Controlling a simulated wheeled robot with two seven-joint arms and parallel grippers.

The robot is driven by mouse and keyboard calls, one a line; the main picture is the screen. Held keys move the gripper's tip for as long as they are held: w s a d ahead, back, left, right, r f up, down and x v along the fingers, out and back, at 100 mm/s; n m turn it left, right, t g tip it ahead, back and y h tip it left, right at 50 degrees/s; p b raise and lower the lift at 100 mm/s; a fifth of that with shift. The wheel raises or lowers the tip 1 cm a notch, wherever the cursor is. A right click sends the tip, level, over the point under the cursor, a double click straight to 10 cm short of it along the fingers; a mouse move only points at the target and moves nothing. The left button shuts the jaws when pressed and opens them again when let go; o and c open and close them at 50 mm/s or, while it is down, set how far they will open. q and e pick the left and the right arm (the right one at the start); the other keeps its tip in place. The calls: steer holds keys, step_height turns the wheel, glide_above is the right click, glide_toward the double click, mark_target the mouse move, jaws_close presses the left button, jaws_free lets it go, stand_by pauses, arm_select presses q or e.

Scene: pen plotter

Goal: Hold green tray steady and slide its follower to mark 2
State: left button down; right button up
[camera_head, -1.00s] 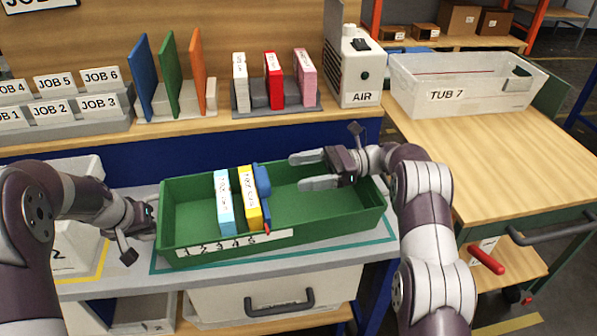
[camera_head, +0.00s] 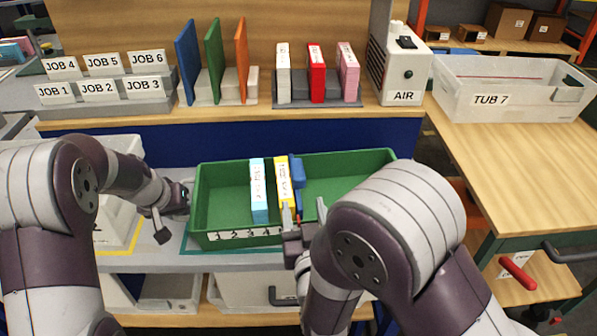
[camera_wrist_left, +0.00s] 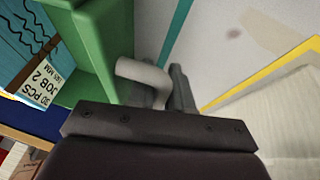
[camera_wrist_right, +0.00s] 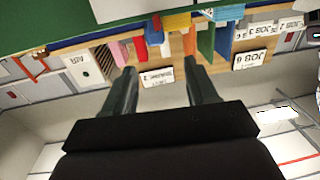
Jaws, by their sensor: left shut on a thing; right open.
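The green tray (camera_head: 352,168) sits on the grey bench top; its near wall carries a white number strip (camera_head: 232,235), its right part hidden by my right arm. Inside, a light-blue pack (camera_head: 259,192) and a yellow pack (camera_head: 282,172) stand upright, with the blue follower (camera_head: 298,174) against the yellow pack's right side. My left gripper (camera_head: 181,201) is shut on the tray's left end; its fingers also show in the left wrist view (camera_wrist_left: 165,82). My right gripper (camera_head: 304,211) is open and empty at the near wall, beside the follower; I cannot tell whether it touches. The follower's mark reading is unclear.
A rack of white, red and pink packs (camera_head: 316,75) and an AIR unit (camera_head: 402,75) stand on the shelf behind. TUB 7 (camera_head: 460,90) is on the wooden table at right. The tray's left and right interior floor is clear.

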mark_target(299, 179)
steer(key=w, duration=1.1)
steer(key=shift+w+a+f, duration=0.1)
steer(key=shift+w+a, duration=0.15)
steer(key=shift+w, duration=0.05)
steer(key=shift+c, duration=0.3)
